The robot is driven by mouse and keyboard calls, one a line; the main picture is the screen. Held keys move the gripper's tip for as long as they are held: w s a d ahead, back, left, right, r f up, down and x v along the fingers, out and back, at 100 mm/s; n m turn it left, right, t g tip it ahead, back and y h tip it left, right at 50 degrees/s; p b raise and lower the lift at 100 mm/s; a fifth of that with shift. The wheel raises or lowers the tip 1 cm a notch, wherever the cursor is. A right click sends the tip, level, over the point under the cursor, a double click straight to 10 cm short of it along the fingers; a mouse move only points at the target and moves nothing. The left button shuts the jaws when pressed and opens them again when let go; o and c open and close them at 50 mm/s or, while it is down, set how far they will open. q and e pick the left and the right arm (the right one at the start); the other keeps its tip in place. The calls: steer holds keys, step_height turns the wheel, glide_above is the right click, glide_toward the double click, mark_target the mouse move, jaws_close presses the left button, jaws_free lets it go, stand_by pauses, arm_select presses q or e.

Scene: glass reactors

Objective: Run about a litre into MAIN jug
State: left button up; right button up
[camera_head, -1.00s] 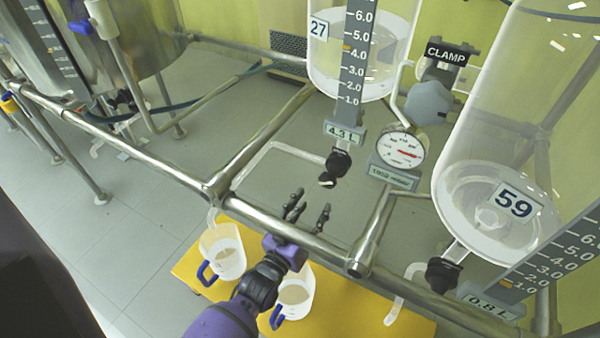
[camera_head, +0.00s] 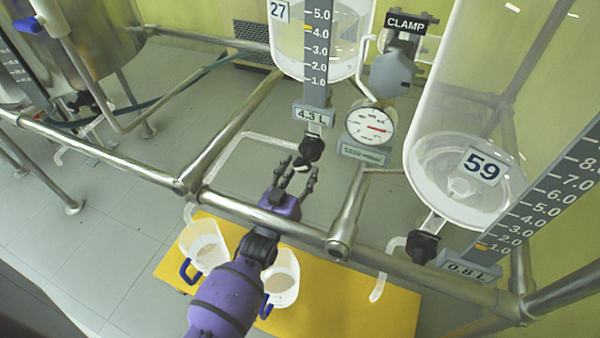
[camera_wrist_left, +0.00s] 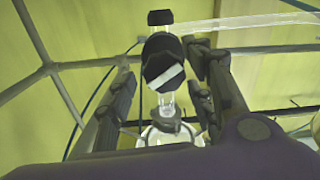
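Glass vessel 27 (camera_head: 318,40) holds clear liquid; its display (camera_head: 313,117) reads 4.3 L. Its black drain-valve knob (camera_head: 311,148) hangs below. My left gripper (camera_head: 292,172) is open, just below and left of the knob in the head view. In the left wrist view the knob (camera_wrist_left: 163,62), with a white stripe, shows between the spread fingers; I cannot tell whether they touch it. Two clear jugs with blue handles, a left jug (camera_head: 203,243) and a right jug (camera_head: 284,278), stand on the yellow platform (camera_head: 350,312). No MAIN label is readable. My right gripper is not in view.
Glass vessel 59 (camera_head: 455,185) stands at right, its display (camera_head: 471,269) reading 0.8 L, with its own black knob (camera_head: 422,247). A steel rail (camera_head: 270,214) crosses in front, near my left arm. A round gauge (camera_head: 369,125) and a CLAMP label (camera_head: 411,22) are right of vessel 27.

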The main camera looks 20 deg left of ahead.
arm_select(q)
steer(key=c, duration=0.8)
steer(key=shift+c, duration=0.6)
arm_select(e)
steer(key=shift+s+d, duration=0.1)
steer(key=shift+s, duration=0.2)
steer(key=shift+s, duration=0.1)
arm_select(q)
steer(key=shift+m, duration=0.3)
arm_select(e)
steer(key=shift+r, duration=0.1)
arm_select(q)
steer(key=shift+d+f+m+p, duration=0.1)
steer(key=shift+m+p, duration=0.45)
steer(key=shift+m, duration=0.65)
steer(key=shift+f+m, duration=0.1)
steer(key=shift+m, duration=1.4)
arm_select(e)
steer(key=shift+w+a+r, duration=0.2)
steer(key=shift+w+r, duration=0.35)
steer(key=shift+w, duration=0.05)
arm_select(q)
steer(key=shift+f, duration=0.1)
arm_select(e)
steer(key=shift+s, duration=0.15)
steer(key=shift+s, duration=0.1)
